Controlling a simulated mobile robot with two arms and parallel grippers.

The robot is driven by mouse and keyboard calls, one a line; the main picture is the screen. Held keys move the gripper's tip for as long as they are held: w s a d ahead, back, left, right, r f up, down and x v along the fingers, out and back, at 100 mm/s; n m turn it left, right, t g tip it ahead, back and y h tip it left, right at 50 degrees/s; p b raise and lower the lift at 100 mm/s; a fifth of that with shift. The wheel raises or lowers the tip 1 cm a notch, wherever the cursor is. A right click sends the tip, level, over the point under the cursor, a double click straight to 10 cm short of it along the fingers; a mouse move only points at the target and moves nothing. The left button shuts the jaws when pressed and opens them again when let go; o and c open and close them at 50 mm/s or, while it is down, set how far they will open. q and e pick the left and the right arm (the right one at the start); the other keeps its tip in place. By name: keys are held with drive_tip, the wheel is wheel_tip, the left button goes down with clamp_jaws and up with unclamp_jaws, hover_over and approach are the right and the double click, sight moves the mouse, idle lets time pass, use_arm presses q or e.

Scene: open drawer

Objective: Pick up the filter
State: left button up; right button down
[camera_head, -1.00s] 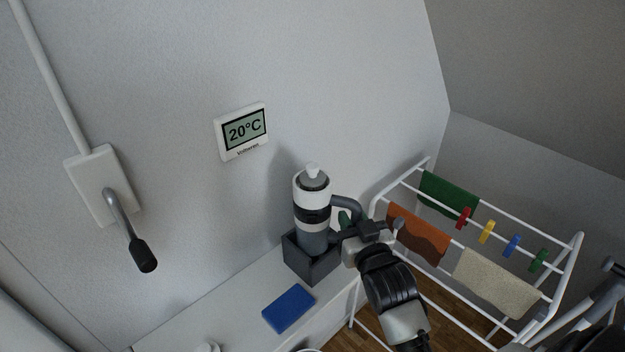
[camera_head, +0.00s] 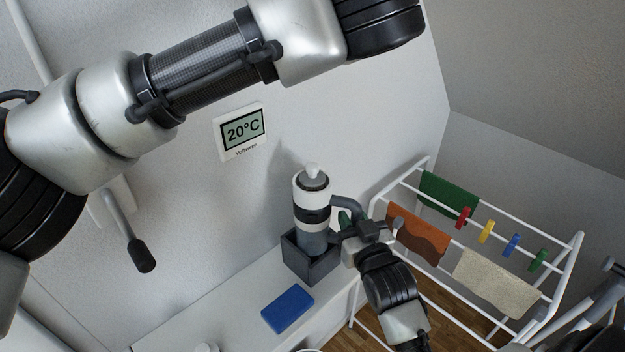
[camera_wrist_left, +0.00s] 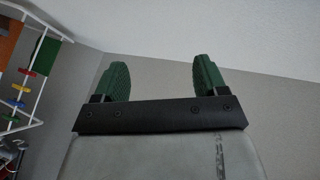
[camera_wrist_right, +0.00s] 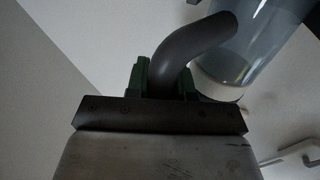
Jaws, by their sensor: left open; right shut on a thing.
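The filter (camera_head: 313,210) is a white and grey cylinder with a black band, a pale knob on top and a curved dark handle (camera_head: 347,204) on its right. It stands upright with its lower part inside a dark square box (camera_head: 297,262). My right gripper (camera_head: 350,222) is at the handle. In the right wrist view the green fingers (camera_wrist_right: 163,82) are shut on the dark curved handle, with the clear cylinder (camera_wrist_right: 250,45) beyond. My left gripper shows only in its wrist view (camera_wrist_left: 160,78), open and empty, with the wall behind; in the head view its fingers are out of sight.
A blue sponge-like block (camera_head: 288,308) lies on the white counter (camera_head: 225,315) in front of the box. A white drying rack (camera_head: 572,265) with cloths and pegs stands at the right. A thermostat (camera_head: 241,131) and a lever fixture (camera_head: 138,250) are on the wall.

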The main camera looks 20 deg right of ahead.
use_arm(q)
drive_tip(key=w+a+f+g+y, duration=0.25)
drive_tip(key=w+f+g, duration=0.35)
drive_tip(key=f, duration=0.4)
drive_tip(key=m+g+h, duration=0.1)
drive_tip(key=g+h, duration=0.1)
drive_tip(key=g, duration=0.6)
hover_over(307, 166)
drive_tip(key=a, duration=0.2)
drive_tip(key=shift+y, duration=0.25)
drive_tip(key=f, duration=0.9)
drive_tip(key=shift+w, duration=0.3)
drive_tip(key=x, duration=0.6)
drive_tip(key=shift+s+f, duration=0.25)
drive_tip(key=shift+f, duration=0.2)
drive_tip(key=c, duration=0.8)
